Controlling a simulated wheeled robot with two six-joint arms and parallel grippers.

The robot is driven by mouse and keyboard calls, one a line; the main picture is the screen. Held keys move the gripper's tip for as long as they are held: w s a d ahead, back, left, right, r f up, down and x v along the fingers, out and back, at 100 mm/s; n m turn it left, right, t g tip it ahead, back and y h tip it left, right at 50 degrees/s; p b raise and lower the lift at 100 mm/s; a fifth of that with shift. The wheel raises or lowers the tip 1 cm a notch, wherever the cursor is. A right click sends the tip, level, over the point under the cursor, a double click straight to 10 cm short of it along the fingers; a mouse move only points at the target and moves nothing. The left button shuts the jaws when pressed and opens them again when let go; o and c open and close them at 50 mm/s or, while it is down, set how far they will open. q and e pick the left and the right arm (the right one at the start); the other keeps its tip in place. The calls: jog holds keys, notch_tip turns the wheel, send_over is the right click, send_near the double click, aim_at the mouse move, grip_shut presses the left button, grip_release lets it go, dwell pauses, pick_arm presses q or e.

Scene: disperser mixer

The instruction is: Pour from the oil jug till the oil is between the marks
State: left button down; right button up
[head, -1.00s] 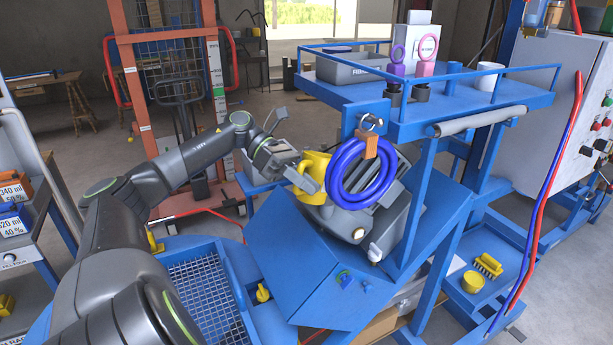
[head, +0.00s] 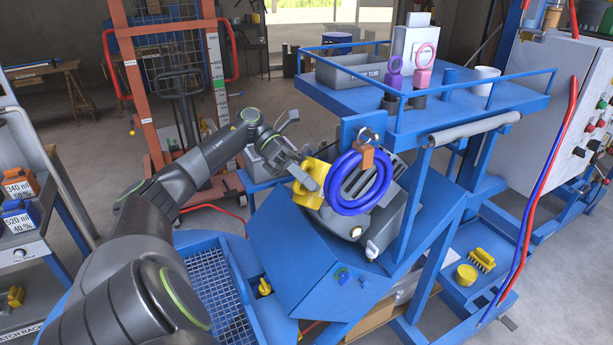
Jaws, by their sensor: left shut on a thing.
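The yellow oil jug (head: 309,194) is tilted beside the grey motor housing (head: 388,222) on top of the blue machine cover. My left gripper (head: 294,168) is shut on the jug, at its upper left side. The jug's spout end is partly hidden behind the coiled blue hose, so I cannot see whether oil is flowing. The oil level and its marks cannot be made out. My right gripper does not show.
A coiled blue hose (head: 337,190) hangs right beside the jug. A blue shelf (head: 425,112) with a grey tub (head: 352,73) overhangs at the upper right. A blue mesh-topped guard (head: 213,290) stands at the lower left.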

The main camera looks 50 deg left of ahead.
pick_arm(q)
jog(key=shift+w+r+n+p, duration=0.15)
jog(key=shift+r+n+p, duration=0.2)
jog(key=shift+p, duration=0.25)
jog(key=shift+w+f+g+b, duration=0.1)
jog(key=shift+w+g+b, duration=0.1)
jog(key=shift+g+b, duration=0.3)
jog(key=shift+w+a+r+n+g+h+b, duration=0.1)
jog(key=shift+w+r+n+g+h+b, duration=0.1)
jog(key=shift+w+n, duration=0.25)
jog(key=shift+w+a+r+n+g+h+b, duration=0.1)
jog(key=shift+w+n+g+h+b, duration=0.1)
jog(key=shift+n, duration=0.3)
dwell(0.6)
jog(key=shift+f, duration=0.1)
dwell(1.2)
